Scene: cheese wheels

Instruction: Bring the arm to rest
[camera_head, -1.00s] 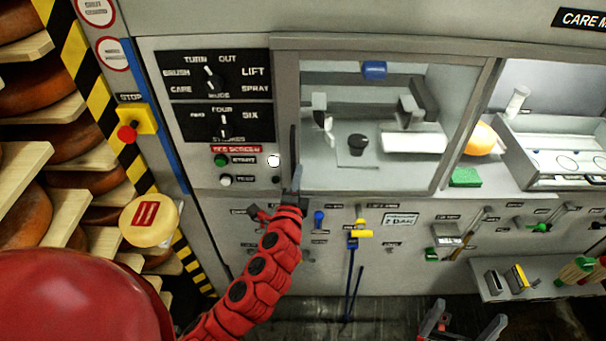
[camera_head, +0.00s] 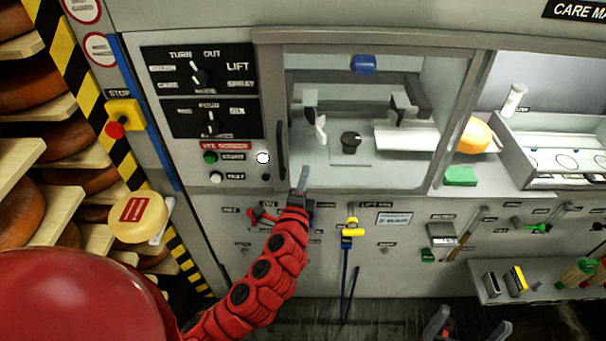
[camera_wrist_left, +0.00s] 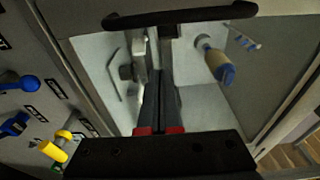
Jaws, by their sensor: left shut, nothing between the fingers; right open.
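My left arm (camera_head: 265,270) is red and reaches up from the bottom of the head view. Its gripper (camera_head: 302,178) is shut and empty, in front of the lower left corner of the machine's window. In the left wrist view the gripper's two dark fingers (camera_wrist_left: 160,95) lie together, with red at their bases. My right gripper (camera_head: 466,328) shows only partly at the bottom edge of the head view, its fingers apart and empty.
A black door handle (camera_head: 281,150) stands just left of my left gripper. The control panel (camera_head: 205,90) is further left. A red tool (camera_head: 262,215) and a yellow-and-blue tool (camera_head: 352,231) hang close by. Cheese shelves (camera_head: 60,130) fill the far left.

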